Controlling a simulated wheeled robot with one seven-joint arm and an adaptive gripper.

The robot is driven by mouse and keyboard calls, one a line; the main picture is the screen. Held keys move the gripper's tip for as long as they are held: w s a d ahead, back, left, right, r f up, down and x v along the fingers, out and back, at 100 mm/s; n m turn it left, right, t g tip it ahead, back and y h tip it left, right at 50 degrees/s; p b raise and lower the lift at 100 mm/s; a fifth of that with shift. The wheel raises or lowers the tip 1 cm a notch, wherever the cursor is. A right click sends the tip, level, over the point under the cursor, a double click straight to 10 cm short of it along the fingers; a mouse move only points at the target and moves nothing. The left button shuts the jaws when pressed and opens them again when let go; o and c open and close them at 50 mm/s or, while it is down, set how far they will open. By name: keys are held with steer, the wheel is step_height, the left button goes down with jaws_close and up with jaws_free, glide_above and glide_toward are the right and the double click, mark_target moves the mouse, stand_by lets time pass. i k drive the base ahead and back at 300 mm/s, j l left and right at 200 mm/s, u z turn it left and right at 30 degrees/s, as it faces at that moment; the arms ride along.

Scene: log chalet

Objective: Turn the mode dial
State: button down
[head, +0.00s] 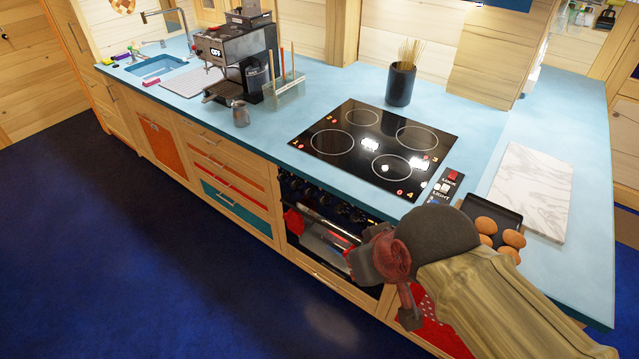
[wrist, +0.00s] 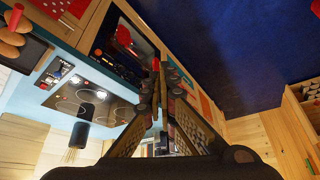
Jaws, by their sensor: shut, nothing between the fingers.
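The oven (head: 325,240) is set in the counter front below the black cooktop. A row of dark round knobs (head: 335,208) runs along its top edge. I cannot tell which knob is the mode dial, as labels are too small to read and my arm covers the oven's right end. My gripper (head: 352,262) is in front of the oven's right part, low beside the handle. In the wrist view my gripper (wrist: 157,75) has its fingers together and empty, with the oven (wrist: 125,42) behind and left of the tips. I cannot tell whether they touch anything.
A dark tray (head: 488,212) with several eggs and a marble board (head: 535,185) are further right. A coffee machine (head: 235,60) stands at the back left. The blue floor (head: 160,260) is clear.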

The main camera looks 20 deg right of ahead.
mark_target(338, 209)
steer(key=i+l, duration=0.65)
steer(key=i, duration=0.2)
steer(key=l+z, duration=0.05)
